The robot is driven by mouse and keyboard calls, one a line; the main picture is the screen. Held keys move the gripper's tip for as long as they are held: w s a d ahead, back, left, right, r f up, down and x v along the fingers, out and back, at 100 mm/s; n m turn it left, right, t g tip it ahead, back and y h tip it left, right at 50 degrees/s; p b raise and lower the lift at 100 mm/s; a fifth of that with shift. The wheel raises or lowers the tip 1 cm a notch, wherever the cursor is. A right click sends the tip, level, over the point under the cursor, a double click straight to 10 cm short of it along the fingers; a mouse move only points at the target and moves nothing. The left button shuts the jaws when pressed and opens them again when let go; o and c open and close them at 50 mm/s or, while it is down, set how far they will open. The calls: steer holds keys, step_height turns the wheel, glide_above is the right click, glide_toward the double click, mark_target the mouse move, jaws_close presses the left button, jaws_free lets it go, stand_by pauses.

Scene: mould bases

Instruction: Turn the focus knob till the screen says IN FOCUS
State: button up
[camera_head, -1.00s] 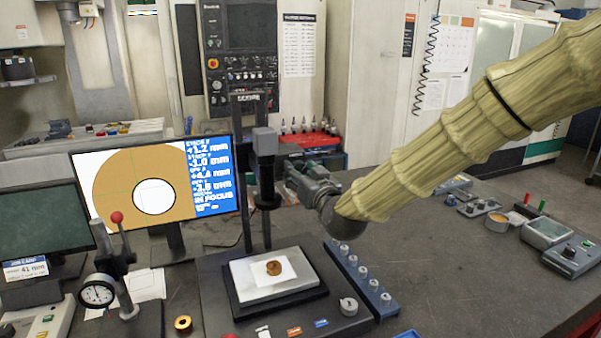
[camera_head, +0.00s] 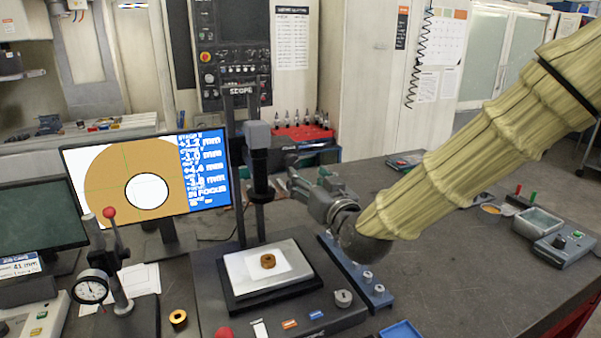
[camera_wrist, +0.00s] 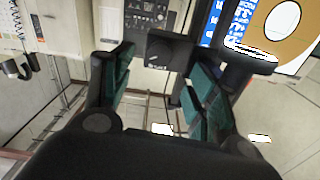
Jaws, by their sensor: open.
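The screen (camera_head: 150,180) shows an orange disc with a white hole and blurred white readouts on blue. The lowest large line seems to read IN FOCUS. It also shows in the wrist view (camera_wrist: 285,50). The scope column (camera_head: 260,165) stands right of the screen, with a dark block partway up. A dark square block (camera_wrist: 170,48) with a light line shows beyond the fingertips in the wrist view; I cannot tell if it is the focus knob. My gripper (camera_head: 292,175) is open and empty, right of the column and apart from it; its fingers show in the wrist view (camera_wrist: 163,75).
A brass ring (camera_head: 268,261) lies on the white stage plate. A grey knob (camera_head: 343,298) sits on the base. A blue rack (camera_head: 345,262) is partly behind my wrist. A dial gauge (camera_head: 92,287) stands front left.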

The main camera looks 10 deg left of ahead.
steer(key=shift+v, duration=1.4)
